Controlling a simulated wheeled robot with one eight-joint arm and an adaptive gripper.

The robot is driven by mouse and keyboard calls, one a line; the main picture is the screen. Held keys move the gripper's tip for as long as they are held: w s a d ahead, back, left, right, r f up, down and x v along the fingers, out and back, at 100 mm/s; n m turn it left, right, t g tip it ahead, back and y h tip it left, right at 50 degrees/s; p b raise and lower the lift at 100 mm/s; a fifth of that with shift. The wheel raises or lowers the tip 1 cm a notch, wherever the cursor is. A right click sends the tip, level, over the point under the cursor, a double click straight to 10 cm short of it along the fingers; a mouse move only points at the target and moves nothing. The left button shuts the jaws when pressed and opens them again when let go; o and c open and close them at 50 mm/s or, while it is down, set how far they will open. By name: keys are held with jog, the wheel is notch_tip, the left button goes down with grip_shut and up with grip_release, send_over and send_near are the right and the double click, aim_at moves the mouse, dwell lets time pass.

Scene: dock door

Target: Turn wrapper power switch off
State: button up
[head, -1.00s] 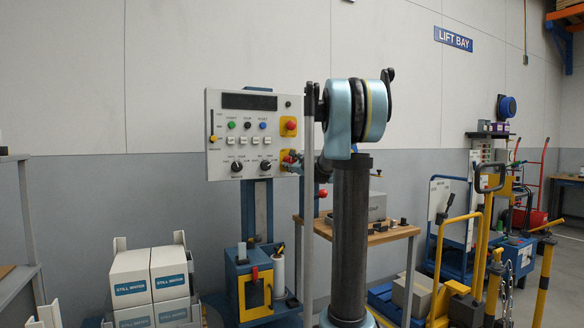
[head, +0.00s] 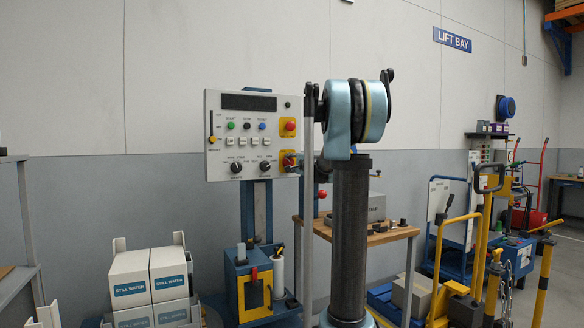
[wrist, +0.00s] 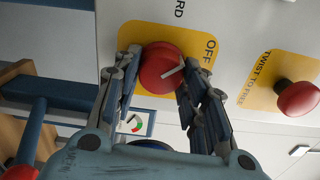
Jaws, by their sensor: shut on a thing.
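The wrapper's power switch is a red round knob (wrist: 165,72) with a white pointer bar on a yellow plate, filling the middle of the wrist view. The word OFF stands on the plate beside it, and the bar slants toward that side. My gripper (wrist: 160,60) is shut on the knob, one finger on each side. In the head view the switch plate (head: 288,158) is at the lower right of the grey control panel (head: 216,101). There my gripper is small and partly hidden by my own arm.
A red stop button (wrist: 297,98) on a yellow "TWIST TO FREE" plate is close to my fingers. The panel also has coloured buttons and two black knobs (head: 237,167). A wooden bench (head: 385,237) stands right of the panel, and white cartons (head: 130,272) stand lower left.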

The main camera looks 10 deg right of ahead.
jog(key=shift+a+f+n, duration=0.1)
jog(key=shift+a+n, duration=0.05)
jog(key=shift+n, duration=0.35)
jog(key=o, duration=1.1)
jog(key=shift+c, duration=0.2)
jog(key=shift+s+d, duration=0.25)
jog(key=shift+s, duration=0.25)
jog(key=v, duration=1)
jog(key=shift+s, duration=0.4)
